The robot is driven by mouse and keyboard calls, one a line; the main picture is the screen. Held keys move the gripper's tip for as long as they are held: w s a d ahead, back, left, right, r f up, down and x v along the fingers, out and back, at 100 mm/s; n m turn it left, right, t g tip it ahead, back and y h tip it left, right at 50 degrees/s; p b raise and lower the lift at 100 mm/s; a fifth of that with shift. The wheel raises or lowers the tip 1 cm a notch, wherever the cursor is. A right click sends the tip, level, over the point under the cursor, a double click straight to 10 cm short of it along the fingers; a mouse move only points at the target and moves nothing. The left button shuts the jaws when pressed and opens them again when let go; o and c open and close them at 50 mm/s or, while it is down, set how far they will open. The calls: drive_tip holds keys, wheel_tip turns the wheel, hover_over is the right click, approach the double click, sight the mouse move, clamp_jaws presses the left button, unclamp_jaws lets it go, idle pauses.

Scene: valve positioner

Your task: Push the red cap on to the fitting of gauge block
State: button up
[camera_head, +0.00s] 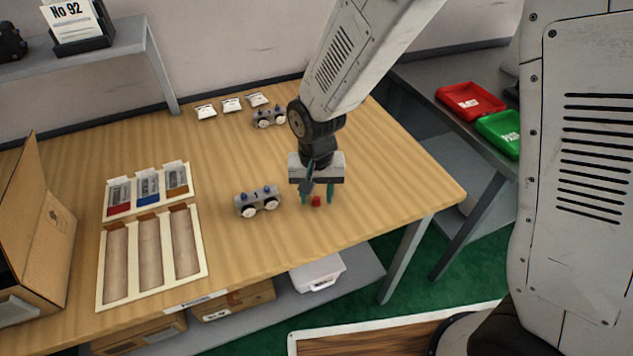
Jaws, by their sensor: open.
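The small red cap (316,202) appears on the wooden table, in line with the gap between my fingertips. My gripper (317,198) points down with its two teal fingers apart, one on each side of the cap in the picture. Whether the fingers touch the cap or are level with it, I cannot tell. A grey gauge block (256,199) with blue fittings on top and round white dials on its front stands just left of my gripper. A second, similar gauge block (268,118) stands farther back, partly beside my arm.
Several white packets (231,105) lie at the back. A pale tray (188,277) with long compartments and colored bins (148,187) are at left, beside a cardboard box (40,225). Red (470,101) and green (500,132) trays sit on a side bench. The table's right part is clear.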

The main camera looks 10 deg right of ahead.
drive_tip(key=shift+f, duration=0.15)
drive_tip(key=c, duration=0.8)
clamp_jaws()
